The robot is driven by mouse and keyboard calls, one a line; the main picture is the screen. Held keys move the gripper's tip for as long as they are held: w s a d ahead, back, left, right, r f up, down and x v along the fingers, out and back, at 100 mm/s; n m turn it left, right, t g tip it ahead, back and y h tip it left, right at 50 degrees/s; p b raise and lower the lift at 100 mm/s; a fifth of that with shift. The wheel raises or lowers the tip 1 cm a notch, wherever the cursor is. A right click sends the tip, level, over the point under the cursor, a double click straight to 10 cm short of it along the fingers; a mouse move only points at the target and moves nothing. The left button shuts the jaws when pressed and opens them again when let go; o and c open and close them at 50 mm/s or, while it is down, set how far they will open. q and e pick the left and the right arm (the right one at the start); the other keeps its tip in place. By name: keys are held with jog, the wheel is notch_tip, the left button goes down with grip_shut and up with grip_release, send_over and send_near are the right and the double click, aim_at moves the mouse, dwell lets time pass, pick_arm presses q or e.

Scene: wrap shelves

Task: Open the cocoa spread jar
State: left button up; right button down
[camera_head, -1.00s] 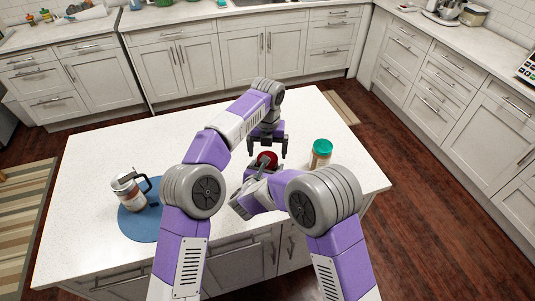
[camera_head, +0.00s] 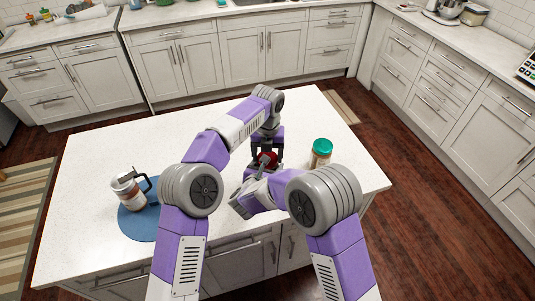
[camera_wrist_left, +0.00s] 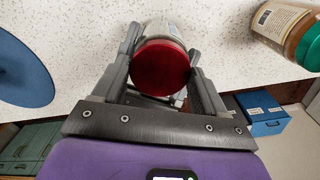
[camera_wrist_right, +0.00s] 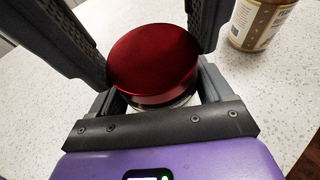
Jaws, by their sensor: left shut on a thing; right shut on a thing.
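The cocoa spread jar has a red lid (camera_head: 268,159) and stands near the middle of the island. In the left wrist view its pale glass body (camera_wrist_left: 165,28) shows behind the lid. My left gripper (camera_head: 266,153) comes down from above, and its fingers are shut on the lid from both sides. My right gripper (camera_head: 260,170) reaches in low from the front and is shut on the jar body just below the lid. In the right wrist view the lid (camera_wrist_right: 155,60) sits over my right fingers and hides their tips. It appears seated on the jar.
A green-lidded jar (camera_head: 320,154) stands just right of the grippers. The island's back left (camera_head: 130,140) is clear.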

pick_arm(q)
jog(key=n, duration=0.3)
jog(key=o, duration=1.1)
jog(key=shift+o, duration=0.2)
jog(key=shift+r, duration=2.3)
jog(key=shift+c, duration=0.2)
jog(key=shift+d+r+m, duration=0.25)
jog(key=shift+r+m, duration=0.45)
jog(key=shift+r, duration=0.2)
jog(key=shift+a+r+m, duration=0.25)
jog(key=shift+r+m, duration=0.5)
jog(key=shift+m, duration=0.05)
jog(key=shift+f, duration=3.95)
